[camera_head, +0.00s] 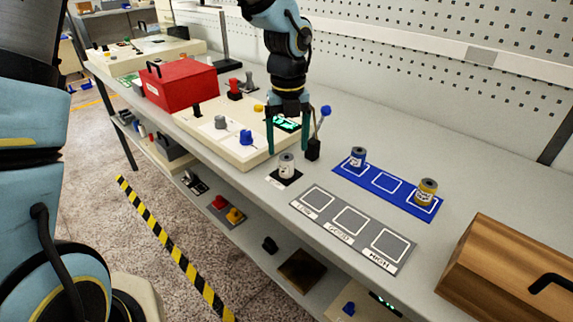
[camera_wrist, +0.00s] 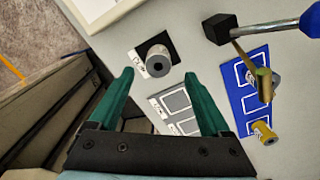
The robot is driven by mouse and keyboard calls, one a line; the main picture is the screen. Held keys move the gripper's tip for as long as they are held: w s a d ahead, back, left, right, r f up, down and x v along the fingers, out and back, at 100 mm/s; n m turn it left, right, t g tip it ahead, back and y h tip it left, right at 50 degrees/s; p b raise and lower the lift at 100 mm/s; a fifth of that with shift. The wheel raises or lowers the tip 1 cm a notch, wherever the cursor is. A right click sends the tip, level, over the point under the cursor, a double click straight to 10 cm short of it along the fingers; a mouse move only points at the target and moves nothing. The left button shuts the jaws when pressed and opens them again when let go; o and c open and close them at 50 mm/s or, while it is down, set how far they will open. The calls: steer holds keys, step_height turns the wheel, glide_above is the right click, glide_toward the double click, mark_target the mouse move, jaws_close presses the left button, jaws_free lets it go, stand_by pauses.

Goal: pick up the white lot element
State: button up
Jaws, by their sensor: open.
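The white lot element (camera_head: 287,165) is a small spindle with a grey top and a white band, upright on a black pad (camera_head: 275,178) with a white label. In the wrist view the white lot element (camera_wrist: 157,60) shows beyond and between my fingertips. My gripper (camera_head: 288,149) is open and points down, just above and behind the spindle in the head view. In the wrist view my gripper (camera_wrist: 158,76) has its green fingers wide apart with nothing between them. No contact with the spindle shows.
A black stand (camera_head: 313,150) with a blue-tipped rod is close right of my gripper. A blue mat (camera_head: 385,198) bears a blue spindle (camera_head: 357,157) and a yellow spindle (camera_head: 427,192). A grey LOW/GOOD/HIGH mat (camera_head: 332,212) is empty. A wooden box (camera_head: 510,265) stands right, a red box (camera_head: 180,87) left.

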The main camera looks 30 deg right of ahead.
mark_target(286, 157)
steer(key=shift+w+f+p, duration=0.2)
steer(key=shift+f+p, duration=0.75)
steer(key=shift+f, duration=2.2)
jaws_close()
